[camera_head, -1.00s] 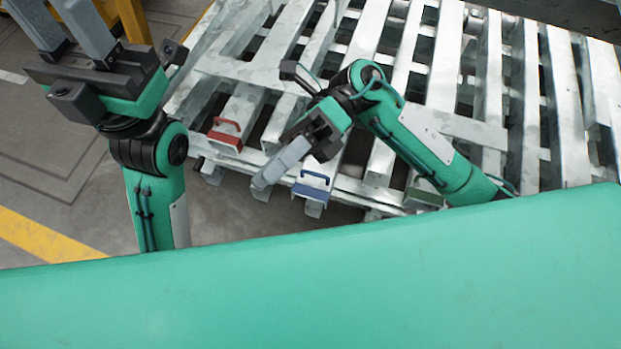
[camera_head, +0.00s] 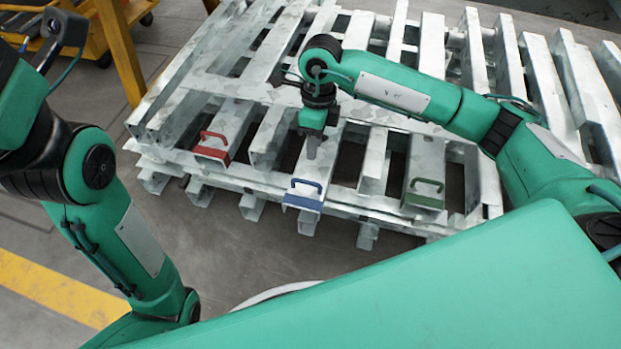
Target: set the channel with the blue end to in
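The channel with the blue end (camera_head: 303,201) lies at the front edge of the metal rack. Its blue end, with a blue loop handle, reaches past the front edge, further out than the red and green ends. My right gripper (camera_head: 311,150) points down over the rack just behind the blue end. Its fingers overlap in this view, so I cannot tell their gap. It looks apart from the blue handle. My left arm is at the left side, and its gripper is out of view.
A channel with a red end (camera_head: 211,154) lies left of the blue one, and one with a green end (camera_head: 423,201) lies right. Both sit further back. The slatted metal rack (camera_head: 345,211) fills the middle. A yellow cart stands at the upper left. Floor in front is clear.

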